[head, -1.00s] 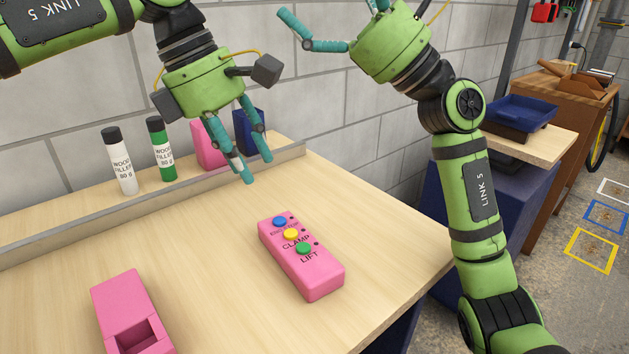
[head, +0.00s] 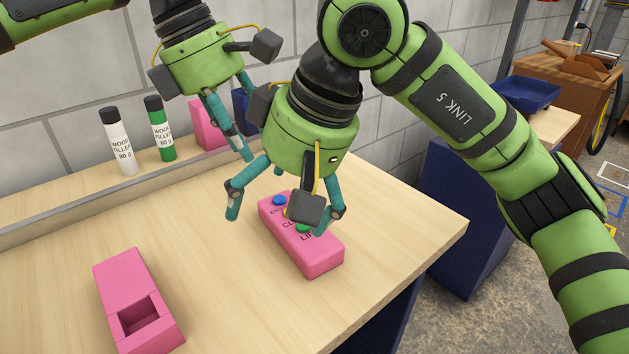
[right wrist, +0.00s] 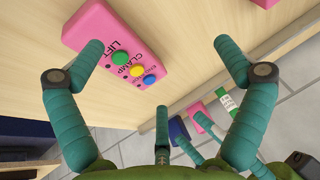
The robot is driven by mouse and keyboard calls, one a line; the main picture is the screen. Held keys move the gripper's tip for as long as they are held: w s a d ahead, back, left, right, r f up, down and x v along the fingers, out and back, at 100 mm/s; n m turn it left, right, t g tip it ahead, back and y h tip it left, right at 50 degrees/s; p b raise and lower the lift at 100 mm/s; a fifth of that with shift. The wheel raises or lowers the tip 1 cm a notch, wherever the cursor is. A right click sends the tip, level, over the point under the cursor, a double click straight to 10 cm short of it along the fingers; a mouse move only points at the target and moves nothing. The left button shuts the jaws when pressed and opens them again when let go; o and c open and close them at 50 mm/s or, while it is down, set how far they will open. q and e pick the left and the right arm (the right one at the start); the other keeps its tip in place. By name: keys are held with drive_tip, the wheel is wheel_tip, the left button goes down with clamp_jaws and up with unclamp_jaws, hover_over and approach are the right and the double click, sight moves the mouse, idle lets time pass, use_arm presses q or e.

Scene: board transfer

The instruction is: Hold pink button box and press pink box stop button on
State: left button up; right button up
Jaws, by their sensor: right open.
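The pink button box (head: 315,262) lies on the workbench, with blue, yellow and green buttons. In the right wrist view the box (right wrist: 88,32) shows CLAMP and LIFT labels; the label by the blue button is hard to read.
A pink block with a square recess (head: 122,275) lies at the front left of the workbench (head: 215,285). White (head: 117,145) and green (head: 159,130) filler bottles and pink and blue containers stand behind the ledge.

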sight(298, 230)
drive_tip(key=d, duration=0.1)
drive_tip(key=w+d+h, duration=0.1)
drive_tip(key=d+t, duration=0.1)
drive_tip(key=shift+w+d+h, duration=0.25)
drive_tip(key=shift+w+h, duration=0.15)
drive_tip(key=shift+w+d+f, duration=0.15)
drive_tip(key=shift+d, duration=0.15)
drive_tip(key=shift+h, duration=0.3)
drive_tip(key=shift+x, duration=3.4)
drive_tip(key=shift+w, duration=0.1)
drive_tip(key=c, duration=1.2)
use_arm(q)
clamp_jaws()
use_arm(e)
drive_tip(key=shift+c, duration=0.2)
